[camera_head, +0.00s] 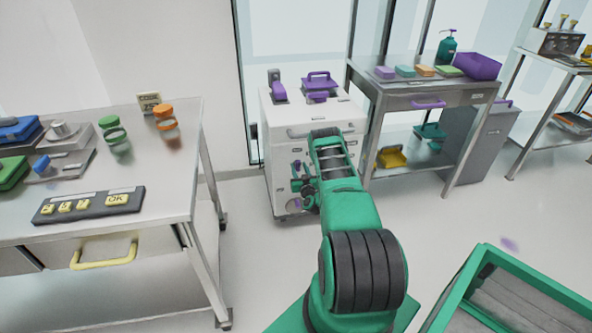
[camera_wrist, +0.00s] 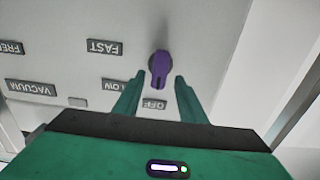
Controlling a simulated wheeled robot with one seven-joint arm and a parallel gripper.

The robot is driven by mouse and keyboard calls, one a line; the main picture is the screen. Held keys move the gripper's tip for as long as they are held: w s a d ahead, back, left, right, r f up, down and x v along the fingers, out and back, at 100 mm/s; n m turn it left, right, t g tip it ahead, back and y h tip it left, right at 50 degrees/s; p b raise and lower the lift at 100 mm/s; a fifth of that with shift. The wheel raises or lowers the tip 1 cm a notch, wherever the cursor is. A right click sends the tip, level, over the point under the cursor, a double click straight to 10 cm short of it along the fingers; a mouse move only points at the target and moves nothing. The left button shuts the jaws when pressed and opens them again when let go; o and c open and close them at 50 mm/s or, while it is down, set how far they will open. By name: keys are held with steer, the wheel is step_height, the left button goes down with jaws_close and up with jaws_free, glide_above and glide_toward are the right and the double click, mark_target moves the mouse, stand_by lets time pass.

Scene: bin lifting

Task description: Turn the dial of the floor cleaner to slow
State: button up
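The floor cleaner (camera_head: 283,140) is a white wheeled cabinet with purple parts on top; my arm hides part of its front. In the wrist view its panel (camera_wrist: 205,30) has upside-down labels. The purple dial (camera_wrist: 159,70) sits upper centre, its narrow end pointing down the picture towards the OFF label (camera_wrist: 154,103). The FAST label (camera_wrist: 104,47) is to its left, and a partly hidden label ending in "LOW" (camera_wrist: 118,85) is lower left. My gripper (camera_wrist: 159,76) is open, one finger either side of the dial, with gaps visible. In the head view my gripper (camera_head: 305,190) is at the cabinet's front.
A metal table (camera_head: 170,190) with jars and a keypad stands left. Another table (camera_head: 400,90) with soaps and a purple tub stands right of the cleaner, a grey bin (camera_head: 485,135) beside it. A green-framed container (camera_head: 470,285) is at lower right.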

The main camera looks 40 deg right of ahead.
steer(key=shift+w+d, duration=0.4)
steer(key=shift+w, duration=0.1)
steer(key=shift+c, duration=0.7)
jaws_close()
steer(key=shift+a, duration=0.45)
steer(key=shift+d, duration=0.25)
steer(key=shift+d+m, duration=0.15)
steer(key=shift+m, duration=0.45)
steer(key=m, duration=0.4)
steer(key=shift+s+d, duration=0.15)
steer(key=shift+d, duration=0.15)
steer(key=shift+s+d+f+m, duration=0.1)
steer(key=shift+d+m, duration=0.05)
steer(key=shift+m, duration=0.95)
steer(key=shift+d+f+m, duration=0.1)
steer(key=shift+d+m, duration=0.05)
steer(key=shift+m, duration=0.95)
